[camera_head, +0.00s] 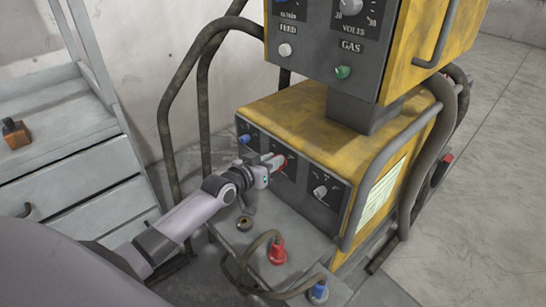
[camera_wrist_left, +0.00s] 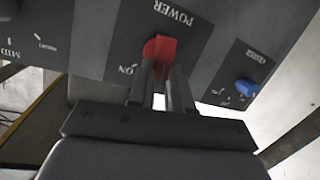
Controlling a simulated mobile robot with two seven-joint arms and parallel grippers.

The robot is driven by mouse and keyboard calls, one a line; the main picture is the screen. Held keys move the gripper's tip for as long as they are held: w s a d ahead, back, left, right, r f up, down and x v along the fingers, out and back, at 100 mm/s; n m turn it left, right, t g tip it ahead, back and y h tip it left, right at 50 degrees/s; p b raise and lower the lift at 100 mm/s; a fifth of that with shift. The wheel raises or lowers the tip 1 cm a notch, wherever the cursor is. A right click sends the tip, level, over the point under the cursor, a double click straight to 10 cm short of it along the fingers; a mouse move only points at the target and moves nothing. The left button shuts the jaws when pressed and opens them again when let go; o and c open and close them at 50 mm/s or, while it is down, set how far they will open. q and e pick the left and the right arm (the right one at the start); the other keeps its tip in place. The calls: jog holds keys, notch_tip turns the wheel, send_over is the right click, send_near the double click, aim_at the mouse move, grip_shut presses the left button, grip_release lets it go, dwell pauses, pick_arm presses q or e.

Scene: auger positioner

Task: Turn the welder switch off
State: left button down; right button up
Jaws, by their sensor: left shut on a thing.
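The yellow welder (camera_head: 290,108) stands in the middle of the head view, with a dark control panel on its lower front. Its red power switch (camera_head: 281,161) sits on that panel between a blue knob and a white knob. My left gripper (camera_head: 272,163) is at the switch and shut on it. In the left wrist view the red switch (camera_wrist_left: 160,47) shows below the upside-down word POWER, near the word ON. The two fingers of my left gripper (camera_wrist_left: 163,75) are at its lower part and hide some of it. My right gripper is not in view.
A blue knob (camera_head: 244,139) and a white knob (camera_head: 320,191) flank the switch. Red (camera_head: 277,254) and blue (camera_head: 318,292) cable plugs sit on the ledge below. Metal tube rails and hoses surround the welder. A grey step cabinet (camera_head: 60,150) stands at left.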

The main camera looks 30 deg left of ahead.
pick_arm(q)
jog(key=shift+w+a+f+n+g+h+b, duration=0.15)
jog(key=shift+n+h+b, duration=0.25)
jog(key=shift+n+b, duration=0.4)
jog(key=shift+a+n+g+h+b, duration=0.25)
jog(key=shift+n+h+b, duration=0.25)
jog(key=shift+n, duration=0.5)
jog(key=shift+w+a+f+n+g+h+b, duration=0.1)
jog(key=shift+a+n+g+h+b, duration=0.15)
jog(key=shift+n+b, duration=0.55)
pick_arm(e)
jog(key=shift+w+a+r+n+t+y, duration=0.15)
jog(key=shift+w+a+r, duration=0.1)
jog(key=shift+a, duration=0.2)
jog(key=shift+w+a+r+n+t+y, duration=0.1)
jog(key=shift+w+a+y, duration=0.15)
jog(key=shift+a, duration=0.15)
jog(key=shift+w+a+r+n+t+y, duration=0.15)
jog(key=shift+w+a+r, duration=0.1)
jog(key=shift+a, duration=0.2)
pick_arm(q)
jog(key=shift+d, duration=0.1)
jog(key=c, duration=1.1)
grip_release()
jog(key=shift+o, duration=0.2)
jog(key=shift+s+r, duration=0.1)
jog(key=shift+s, duration=0.05)
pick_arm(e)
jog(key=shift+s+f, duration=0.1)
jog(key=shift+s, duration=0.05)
